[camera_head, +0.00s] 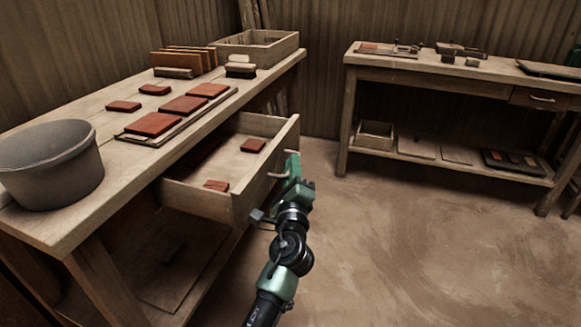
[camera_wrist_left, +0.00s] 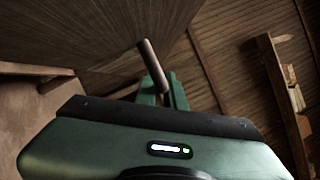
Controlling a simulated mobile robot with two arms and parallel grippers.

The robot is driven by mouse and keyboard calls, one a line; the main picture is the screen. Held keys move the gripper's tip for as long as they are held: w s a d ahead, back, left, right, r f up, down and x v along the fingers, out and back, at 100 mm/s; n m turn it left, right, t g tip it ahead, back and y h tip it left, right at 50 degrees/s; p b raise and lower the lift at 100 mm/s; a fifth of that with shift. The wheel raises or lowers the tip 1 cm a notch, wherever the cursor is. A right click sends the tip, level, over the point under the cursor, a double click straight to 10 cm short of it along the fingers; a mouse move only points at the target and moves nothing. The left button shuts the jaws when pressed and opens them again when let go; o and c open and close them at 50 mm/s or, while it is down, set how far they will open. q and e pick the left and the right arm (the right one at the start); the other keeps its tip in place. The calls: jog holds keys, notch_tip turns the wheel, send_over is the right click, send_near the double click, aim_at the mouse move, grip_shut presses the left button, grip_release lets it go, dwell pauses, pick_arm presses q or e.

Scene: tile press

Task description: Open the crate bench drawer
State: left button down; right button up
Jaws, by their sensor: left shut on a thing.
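The crate bench (camera_head: 62,207) stands at the left in the head view. Its drawer (camera_head: 210,201) is pulled well out, and red tiles (camera_head: 253,145) lie inside it. My left gripper (camera_head: 291,168) is at the drawer's front face, shut on the drawer handle (camera_head: 277,175). The fingers hide part of the handle. My right gripper is in neither view.
On the bench top are a grey bucket (camera_head: 50,166), red tiles on a board (camera_head: 153,124), brushes (camera_head: 240,70) and a wooden crate (camera_head: 257,48). A second bench (camera_head: 450,81) stands at the back right. The floor (camera_head: 400,240) between is clear.

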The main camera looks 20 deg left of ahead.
pick_arm(q)
jog(key=shift+r, duration=0.15)
jog(key=c, duration=1.5)
grip_release()
jog(key=v, duration=0.8)
jog(key=shift+w, duration=0.1)
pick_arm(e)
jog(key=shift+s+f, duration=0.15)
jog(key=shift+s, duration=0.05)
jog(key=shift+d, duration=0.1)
